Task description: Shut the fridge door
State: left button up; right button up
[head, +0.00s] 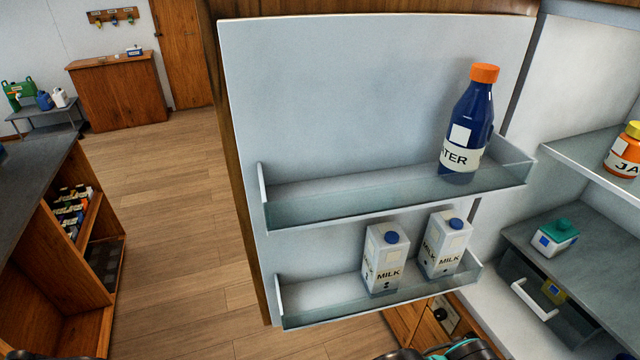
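The fridge door (350,110) stands open in the head view, its white inner face turned toward me. Its upper clear shelf (370,195) holds a blue water bottle (467,120) with an orange cap. Its lower clear shelf (325,303) holds two milk cartons, one on the left (385,260) and one on the right (445,243). The fridge interior (575,70) shows at the right. Only small dark and teal parts of my arms show at the bottom edge. Neither gripper can be made out.
Inside the fridge, a jar (625,152) stands on a shelf, and a teal-lidded container (555,237) sits above a drawer (545,300). A dark-topped wooden counter (45,180) stands at the left. Open wooden floor (180,200) lies between it and the door.

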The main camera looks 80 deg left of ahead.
aim_at(333, 117)
jog(key=k+j, duration=0.15)
jog(key=k, duration=0.25)
jog(key=k+j, duration=0.2)
jog(key=k, duration=0.2)
jog(key=k+j, duration=0.15)
jog(key=k, duration=0.25)
jog(key=k+j, duration=0.1)
jog(key=j, duration=0.25)
jog(key=k+j, duration=0.15)
jog(key=j, duration=0.25)
jog(key=k+j+z, duration=0.1)
jog(key=j, duration=0.25)
jog(key=j+z, duration=0.1)
jog(key=j, duration=0.7)
jog(key=i+j, duration=0.1)
jog(key=j, duration=0.7)
jog(key=z, duration=0.05)
